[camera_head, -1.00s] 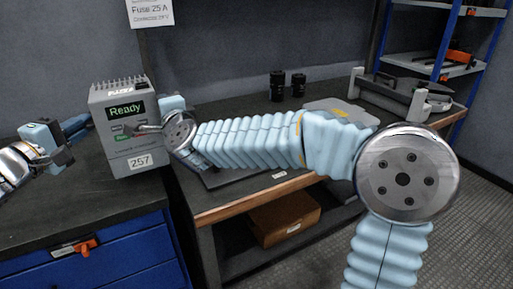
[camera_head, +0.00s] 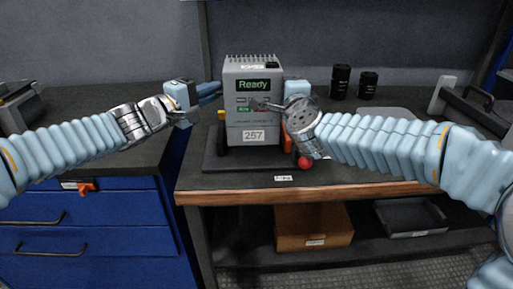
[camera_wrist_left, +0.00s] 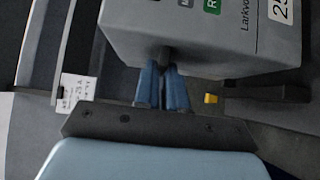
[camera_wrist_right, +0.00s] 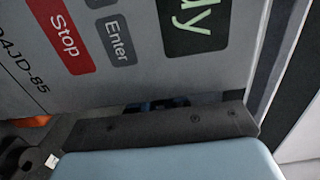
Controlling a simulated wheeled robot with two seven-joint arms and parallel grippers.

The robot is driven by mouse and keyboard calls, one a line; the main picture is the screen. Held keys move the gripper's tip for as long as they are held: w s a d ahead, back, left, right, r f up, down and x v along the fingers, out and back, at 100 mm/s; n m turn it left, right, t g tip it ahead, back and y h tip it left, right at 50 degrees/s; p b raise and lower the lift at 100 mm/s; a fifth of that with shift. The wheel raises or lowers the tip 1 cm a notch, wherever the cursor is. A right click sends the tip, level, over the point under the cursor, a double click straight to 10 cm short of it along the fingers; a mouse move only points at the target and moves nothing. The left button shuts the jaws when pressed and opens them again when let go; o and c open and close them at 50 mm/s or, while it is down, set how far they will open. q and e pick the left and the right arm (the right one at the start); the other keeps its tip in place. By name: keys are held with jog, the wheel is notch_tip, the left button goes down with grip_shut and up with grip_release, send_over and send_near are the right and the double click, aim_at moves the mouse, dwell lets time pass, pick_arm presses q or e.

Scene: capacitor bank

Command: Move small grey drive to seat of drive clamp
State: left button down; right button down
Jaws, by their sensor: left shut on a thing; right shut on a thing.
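The small grey drive (camera_head: 253,118), with a green "Ready" display and label 257, is upright over the black base of the drive clamp (camera_head: 214,162). I cannot tell whether its underside touches the seat, which it hides. My left gripper (camera_head: 214,93) is at the drive's left side. In the left wrist view its blue fingers (camera_wrist_left: 164,84) are shut on a dark peg (camera_wrist_left: 166,56) of the drive. My right gripper is at the drive's right side, shut on it; in the right wrist view its fingers (camera_wrist_right: 157,104) are mostly hidden. A red ball knob (camera_head: 305,162) and orange part (camera_head: 286,138) show beside the drive.
Two black cylinders (camera_head: 341,81) stand behind on the right. A dark handled frame (camera_head: 475,108) is at the far right. A cardboard box (camera_head: 313,226) and a dark tray (camera_head: 410,216) are on the lower shelf. The blue drawer cabinet (camera_head: 90,225) is on the left.

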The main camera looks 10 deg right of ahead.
dwell(0.5)
